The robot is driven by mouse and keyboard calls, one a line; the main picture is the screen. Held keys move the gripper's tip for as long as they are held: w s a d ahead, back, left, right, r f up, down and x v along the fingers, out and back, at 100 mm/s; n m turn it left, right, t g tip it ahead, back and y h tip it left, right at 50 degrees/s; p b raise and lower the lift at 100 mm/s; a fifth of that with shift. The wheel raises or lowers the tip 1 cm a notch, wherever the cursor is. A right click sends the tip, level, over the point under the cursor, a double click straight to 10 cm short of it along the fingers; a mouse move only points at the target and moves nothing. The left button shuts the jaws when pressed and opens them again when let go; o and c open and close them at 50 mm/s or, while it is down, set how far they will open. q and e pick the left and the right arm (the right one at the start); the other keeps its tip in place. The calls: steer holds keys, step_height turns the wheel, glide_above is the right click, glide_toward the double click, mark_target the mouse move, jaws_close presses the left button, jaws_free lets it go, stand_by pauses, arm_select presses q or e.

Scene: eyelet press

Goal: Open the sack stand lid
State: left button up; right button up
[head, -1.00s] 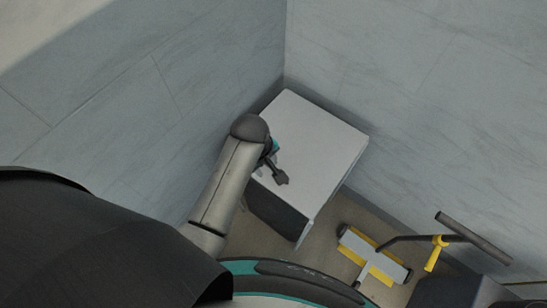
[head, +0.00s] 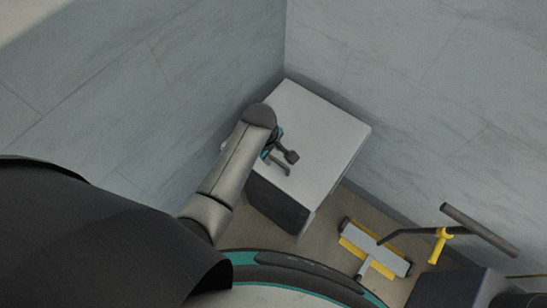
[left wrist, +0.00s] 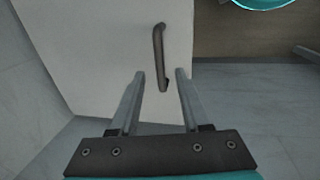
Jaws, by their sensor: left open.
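The sack stand is a box in the corner with a flat pale lid (head: 322,128) on top and a dark front (head: 276,205). The lid looks shut. In the left wrist view the pale lid (left wrist: 100,50) carries a dark bar handle (left wrist: 158,58). My left gripper (head: 282,163) is over the lid in the head view. In the left wrist view its two fingers (left wrist: 160,75) are open and apart, with the lower end of the handle appearing between their tips. I cannot tell whether they touch it. My right gripper is not in view.
Tiled walls meet behind the stand and stand close on its left and back sides. A grey and yellow floor tool (head: 375,250) with a dark pole lies to the right of the stand. A strip of bare floor (head: 322,225) lies between them.

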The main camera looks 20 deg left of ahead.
mark_target(274, 159)
arm_select(q)
steer(key=shift+w+d+f+b, duration=0.1)
steer(key=shift+w+f+b, duration=0.15)
steer(key=shift+f, duration=0.65)
steer(key=shift+w+f+b, duration=0.1)
steer(key=shift+f+b, duration=0.2)
steer(key=shift+f, duration=0.6)
jaws_close()
